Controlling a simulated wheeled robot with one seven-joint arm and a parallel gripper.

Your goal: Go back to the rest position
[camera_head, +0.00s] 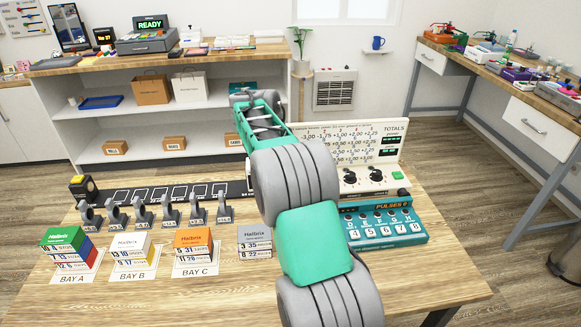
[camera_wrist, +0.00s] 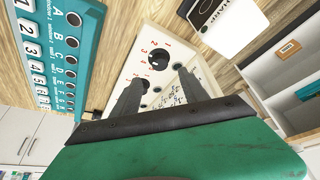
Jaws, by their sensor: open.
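My gripper (camera_wrist: 158,76) shows in the wrist view with its two dark fingers apart and nothing between them. Beyond the fingers is a cream panel (camera_wrist: 130,72) with black knobs; how far off it is I cannot tell. In the head view my grey and green arm rises from the bottom edge over the wooden table (camera_head: 130,300) and reaches away toward the back shelf. My gripper cannot be made out there, hidden by or behind the arm.
The cream panel (camera_head: 392,152) and a teal button box (camera_head: 385,232) stand right of my arm. Card stacks (camera_head: 130,246) and a row of metal clamps (camera_head: 142,212) stand left. Behind is a shelf unit (camera_head: 215,98); a side bench (camera_head: 480,75) is right. Floor shows between them.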

